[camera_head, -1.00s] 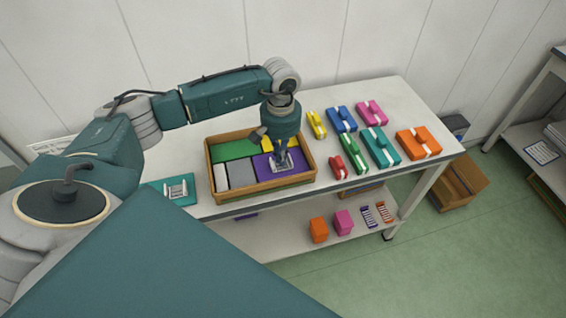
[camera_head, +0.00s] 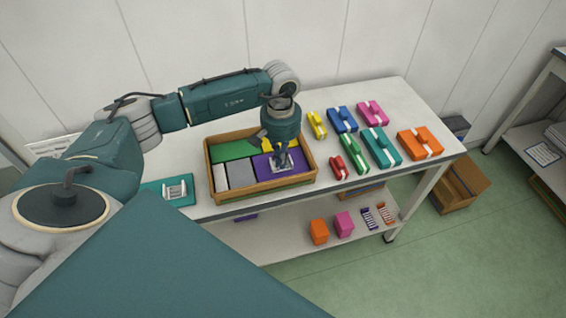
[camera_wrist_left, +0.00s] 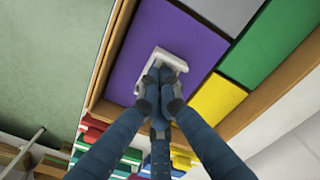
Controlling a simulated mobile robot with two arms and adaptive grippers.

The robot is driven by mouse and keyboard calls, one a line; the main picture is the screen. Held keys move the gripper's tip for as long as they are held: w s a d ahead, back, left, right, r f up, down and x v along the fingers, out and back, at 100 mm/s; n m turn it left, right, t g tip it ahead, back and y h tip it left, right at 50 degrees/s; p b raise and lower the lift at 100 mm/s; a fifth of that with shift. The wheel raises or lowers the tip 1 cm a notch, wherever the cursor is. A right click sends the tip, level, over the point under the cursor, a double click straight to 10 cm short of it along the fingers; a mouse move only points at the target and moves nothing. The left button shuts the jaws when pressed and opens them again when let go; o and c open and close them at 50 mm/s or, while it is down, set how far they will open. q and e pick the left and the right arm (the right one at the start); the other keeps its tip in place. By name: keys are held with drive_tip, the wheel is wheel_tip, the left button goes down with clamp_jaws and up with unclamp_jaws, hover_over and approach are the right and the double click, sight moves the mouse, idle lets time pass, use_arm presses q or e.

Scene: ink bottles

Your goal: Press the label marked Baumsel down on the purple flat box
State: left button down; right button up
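The purple flat box (camera_head: 266,174) lies in the right front part of a wooden tray. It also fills much of the left wrist view (camera_wrist_left: 186,40). A small white label (camera_wrist_left: 173,61) lies on its upper face; it shows in the head view (camera_head: 281,168) too. Its print is too small to read, and my fingers cover part of it. My left gripper (camera_wrist_left: 157,78) points down over the box with its fingertips close together, at the label and seemingly touching it. No thing shows clearly pinched between them. My right gripper is not in view.
The wooden tray (camera_head: 262,193) also holds green (camera_head: 234,151), grey (camera_head: 241,174), yellow and white boxes. Several coloured, banded boxes stand on the table to the right. A teal piece with a white rack (camera_head: 176,190) lies left of the tray. Orange and pink boxes sit on the lower shelf.

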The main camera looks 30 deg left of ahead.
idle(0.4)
use_arm(q)
drive_tip(key=shift+r+p, duration=1.65)
drive_tip(key=shift+r, duration=1.8)
